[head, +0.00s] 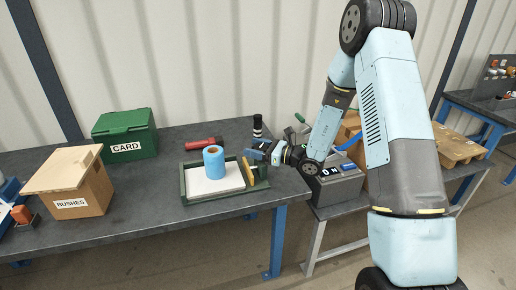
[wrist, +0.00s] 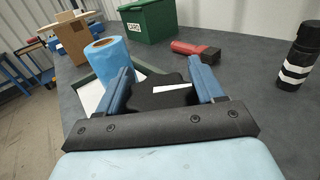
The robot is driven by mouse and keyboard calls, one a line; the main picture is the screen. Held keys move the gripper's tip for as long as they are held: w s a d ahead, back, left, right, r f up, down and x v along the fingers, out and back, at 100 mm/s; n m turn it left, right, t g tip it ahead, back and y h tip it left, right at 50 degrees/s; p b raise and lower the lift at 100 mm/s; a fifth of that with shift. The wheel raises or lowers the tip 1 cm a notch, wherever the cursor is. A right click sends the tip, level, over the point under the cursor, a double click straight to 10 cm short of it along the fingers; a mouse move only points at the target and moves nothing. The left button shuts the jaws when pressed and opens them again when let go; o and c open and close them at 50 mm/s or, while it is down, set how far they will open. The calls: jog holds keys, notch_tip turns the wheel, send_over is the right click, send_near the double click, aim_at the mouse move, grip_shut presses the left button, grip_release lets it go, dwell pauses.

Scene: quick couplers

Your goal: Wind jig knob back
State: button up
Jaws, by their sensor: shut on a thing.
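The jig is a dark green tray (head: 184,186) with a white bed and a yellow bar (head: 249,172) near its right end. A blue hollow cylinder (head: 213,162) stands upright on the white bed; it also shows in the wrist view (wrist: 108,64). A black lobed knob (wrist: 158,94) with a white stripe sits between my blue fingers in the wrist view. My gripper (wrist: 162,78) is shut on this knob. In the head view my gripper (head: 258,151) is at the jig's right end, and I cannot make out the knob there.
A red and black tool (head: 203,143) lies behind the jig. A black bottle with white bands (head: 257,126) stands close behind my gripper. A green CARD box (head: 125,136) and a BUSHES box (head: 82,200) stand to the left. The bench front is clear.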

jog(key=shift+w+d, duration=0.1)
jog(key=shift+w, duration=0.05)
jog(key=shift+c, duration=0.6)
jog(key=shift+d, duration=0.15)
jog(key=shift+c, duration=0.2)
jog(key=shift+r+g, duration=0.1)
jog(key=shift+g, duration=0.2)
jog(key=n+g+y, duration=0.1)
jog(key=n+g, duration=0.2)
jog(key=shift+g, duration=0.4)
jog(key=shift+s+n+g, duration=0.25)
jog(key=shift+n+g, duration=0.9)
jog(key=shift+g, duration=0.65)
jog(key=shift+s+n+g, duration=0.25)
jog(key=shift+n+g, duration=0.9)
jog(key=shift+g, duration=0.65)
